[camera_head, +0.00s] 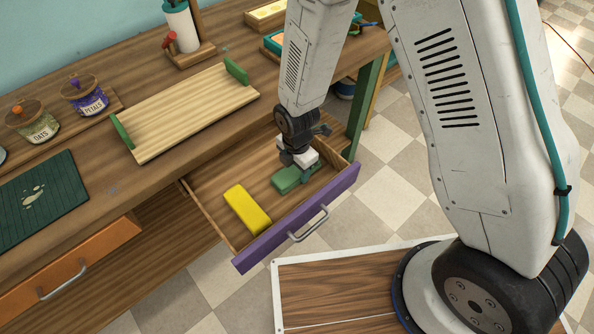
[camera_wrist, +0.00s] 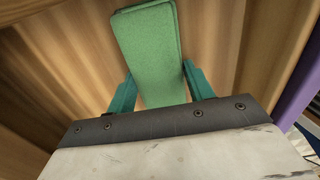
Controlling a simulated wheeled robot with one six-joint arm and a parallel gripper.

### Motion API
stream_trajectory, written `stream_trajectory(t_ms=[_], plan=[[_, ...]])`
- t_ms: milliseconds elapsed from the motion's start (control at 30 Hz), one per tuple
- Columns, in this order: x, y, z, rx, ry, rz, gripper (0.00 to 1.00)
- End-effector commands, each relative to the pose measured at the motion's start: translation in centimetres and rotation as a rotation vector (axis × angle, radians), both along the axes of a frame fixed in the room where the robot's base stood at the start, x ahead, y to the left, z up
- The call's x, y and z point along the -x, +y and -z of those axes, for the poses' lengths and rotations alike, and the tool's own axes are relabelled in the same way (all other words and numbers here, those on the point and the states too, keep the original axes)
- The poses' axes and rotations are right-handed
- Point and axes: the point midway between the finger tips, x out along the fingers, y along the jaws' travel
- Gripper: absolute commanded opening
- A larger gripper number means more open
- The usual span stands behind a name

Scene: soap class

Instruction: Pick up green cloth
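The green cloth (camera_head: 286,180) is a folded, block-shaped piece lying in the open drawer (camera_head: 222,181), toward its right end. My gripper (camera_head: 303,169) points down into the drawer at the cloth. In the wrist view, the cloth (camera_wrist: 150,50) extends between the two teal fingers of my gripper (camera_wrist: 158,80), one along each side. The fingertips are at or very near its edges. I cannot tell whether they press on it. The cloth's near end is close to the gripper body.
A yellow block (camera_head: 247,209) lies left of the cloth in the drawer. The purple drawer front (camera_head: 296,217) with its metal handle borders the near side. Above is the wooden counter (camera_head: 130,85) with a board (camera_head: 185,108) and jars (camera_head: 86,95).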

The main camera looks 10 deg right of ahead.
Motion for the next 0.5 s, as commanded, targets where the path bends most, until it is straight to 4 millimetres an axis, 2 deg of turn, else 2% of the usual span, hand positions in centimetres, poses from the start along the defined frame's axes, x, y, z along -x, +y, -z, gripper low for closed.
stream_trajectory(t_ms=[67, 100, 333, 500], plan=[[0.0, 0.0, 0.0, 0.000, 0.000, 0.000, 0.30], [0.0, 0.0, 0.0, 0.000, 0.000, 0.000, 0.26], [0.0, 0.0, -0.2, -0.001, -0.001, 0.000, 0.26], [-0.1, 0.0, -1.5, -0.001, -0.002, 0.000, 0.26]])
